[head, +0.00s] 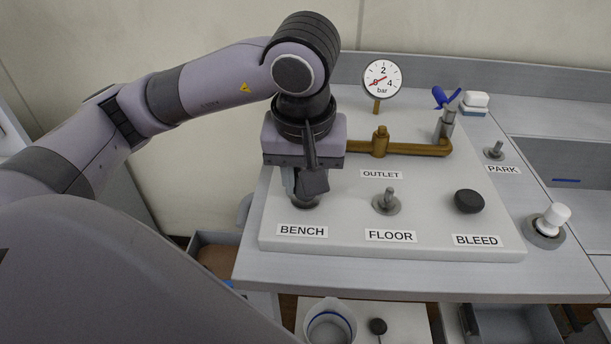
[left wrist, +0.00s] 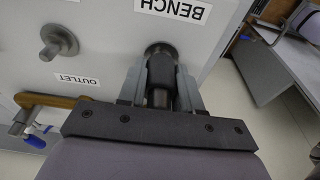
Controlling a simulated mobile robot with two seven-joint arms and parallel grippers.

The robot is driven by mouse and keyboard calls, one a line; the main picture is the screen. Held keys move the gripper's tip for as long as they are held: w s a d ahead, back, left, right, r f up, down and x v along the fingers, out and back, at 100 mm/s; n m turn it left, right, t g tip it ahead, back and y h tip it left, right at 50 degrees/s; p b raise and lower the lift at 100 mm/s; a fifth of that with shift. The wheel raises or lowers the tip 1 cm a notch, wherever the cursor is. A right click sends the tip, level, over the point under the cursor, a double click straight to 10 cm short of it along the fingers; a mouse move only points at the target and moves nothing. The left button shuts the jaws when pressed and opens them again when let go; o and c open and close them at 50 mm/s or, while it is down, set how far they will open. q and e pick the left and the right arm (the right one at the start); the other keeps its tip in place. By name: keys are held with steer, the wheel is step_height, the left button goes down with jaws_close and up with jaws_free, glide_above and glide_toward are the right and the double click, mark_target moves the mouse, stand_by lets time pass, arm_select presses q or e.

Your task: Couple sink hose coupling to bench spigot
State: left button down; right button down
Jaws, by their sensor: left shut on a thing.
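My left gripper (head: 307,194) points down over the bench spigot (head: 305,203), behind the BENCH label. In the left wrist view, its two grey fingers (left wrist: 161,88) are shut on a dark cylindrical coupling (left wrist: 161,72). The coupling is in line with the spigot's round base (left wrist: 160,48) and its end is at or very close to it. I cannot tell whether it is fully seated. The spigot's stem is hidden, and no hose shows clearly. My right gripper is in neither view.
The white panel (head: 350,225) also carries the bare FLOOR spigot (head: 387,200), a black BLEED knob (head: 469,201), a brass outlet pipe (head: 415,148) with a blue-handled valve (head: 445,98), and a gauge (head: 383,80). A PARK spigot (head: 494,151) stands at right. A beaker (head: 330,325) sits below.

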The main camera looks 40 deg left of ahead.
arm_select(q)
steer(key=shift+f, duration=0.25)
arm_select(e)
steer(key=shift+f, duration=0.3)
arm_select(q)
steer(key=c, duration=0.7)
jaws_free()
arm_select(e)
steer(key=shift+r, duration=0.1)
arm_select(q)
steer(key=r, duration=0.3)
steer(key=r+p, duration=0.1)
steer(key=r, duration=0.1)
steer(key=shift+s+d+r, duration=0.15)
steer(key=shift+s+d, duration=0.1)
steer(key=shift+s, duration=0.15)
steer(key=shift+s+r, duration=0.15)
steer(key=shift+r, duration=0.5)
steer(key=shift+d+r, duration=0.1)
steer(key=shift+r, duration=0.1)
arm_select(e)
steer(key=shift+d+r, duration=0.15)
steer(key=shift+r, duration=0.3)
arm_select(q)
steer(key=shift+r+p, duration=0.1)
steer(key=shift+p, duration=0.2)
